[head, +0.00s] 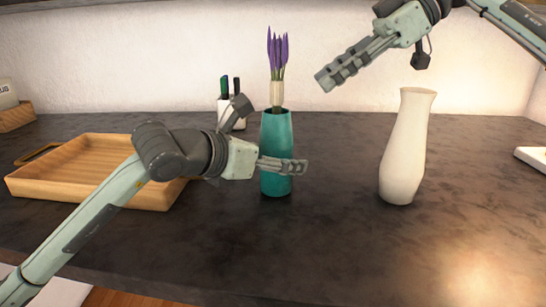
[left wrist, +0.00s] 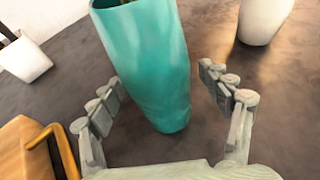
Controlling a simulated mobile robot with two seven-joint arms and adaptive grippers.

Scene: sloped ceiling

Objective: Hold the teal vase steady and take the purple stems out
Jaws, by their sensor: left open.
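The teal vase (head: 276,135) stands upright on the dark counter, and it also shows in the left wrist view (left wrist: 150,65). The purple stems (head: 278,55), bundled in a pale wrap (head: 276,94), stick up out of its mouth. My left gripper (head: 297,167) is at the lower part of the vase; in the left wrist view its open fingers (left wrist: 165,98) are spread on either side of the vase, with gaps showing. My right gripper (head: 325,82) is raised up and to the right of the stems, apart from them; its finger opening cannot be made out.
A white vase (head: 405,150) stands to the right. A wooden tray (head: 75,190) with a handle lies to the left. A white holder (head: 228,115) with dark-handled items stands behind the teal vase. The counter front right is clear.

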